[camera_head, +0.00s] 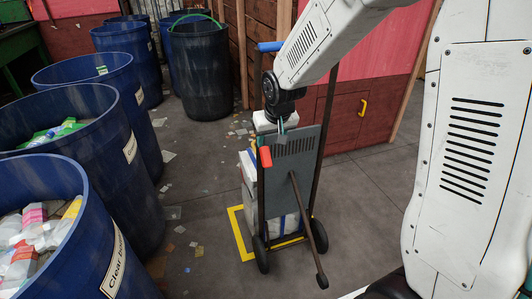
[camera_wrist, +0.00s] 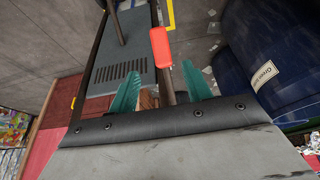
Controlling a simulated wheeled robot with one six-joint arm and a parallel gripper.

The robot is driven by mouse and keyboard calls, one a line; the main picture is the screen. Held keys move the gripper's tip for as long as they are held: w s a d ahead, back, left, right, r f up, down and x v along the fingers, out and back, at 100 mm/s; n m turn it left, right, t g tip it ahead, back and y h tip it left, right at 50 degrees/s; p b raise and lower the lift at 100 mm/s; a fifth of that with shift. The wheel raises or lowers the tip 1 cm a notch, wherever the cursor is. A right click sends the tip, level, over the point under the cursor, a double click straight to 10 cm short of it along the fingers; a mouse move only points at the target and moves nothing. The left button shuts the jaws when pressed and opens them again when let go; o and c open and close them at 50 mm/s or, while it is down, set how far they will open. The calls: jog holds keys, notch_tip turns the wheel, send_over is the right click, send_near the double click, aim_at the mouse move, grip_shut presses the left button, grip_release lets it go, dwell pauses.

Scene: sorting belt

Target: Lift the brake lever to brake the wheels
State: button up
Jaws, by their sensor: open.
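The red-gripped brake lever (camera_head: 265,157) sits at the left rail of an upright hand truck (camera_head: 290,160) with a grey slotted panel. In the wrist view the red grip (camera_wrist: 160,48) lies just beyond and between the fingertips. My gripper (camera_head: 282,132) is above and slightly right of the red grip in the head view. In the wrist view my gripper (camera_wrist: 161,74) shows two teal fingers spread apart, with a dark rail of the truck between them. Nothing is held. Whether the fingers touch the rail, I cannot tell. The lever's mounting is hidden.
The truck's wheels (camera_head: 319,236) stand by a yellow floor outline (camera_head: 237,232). Blue barrels (camera_head: 130,158), some filled with plastic waste, line the left. A dark rod (camera_head: 305,225) slants down from the panel. The floor at right is mostly clear.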

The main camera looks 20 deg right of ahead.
aim_at(266, 152)
jog(key=shift+w+a+f, duration=0.1)
jog(key=shift+w+f, duration=0.6)
jog(key=shift+f, duration=0.2)
jog(key=x, duration=0.7)
jog(key=shift+w+f, duration=0.1)
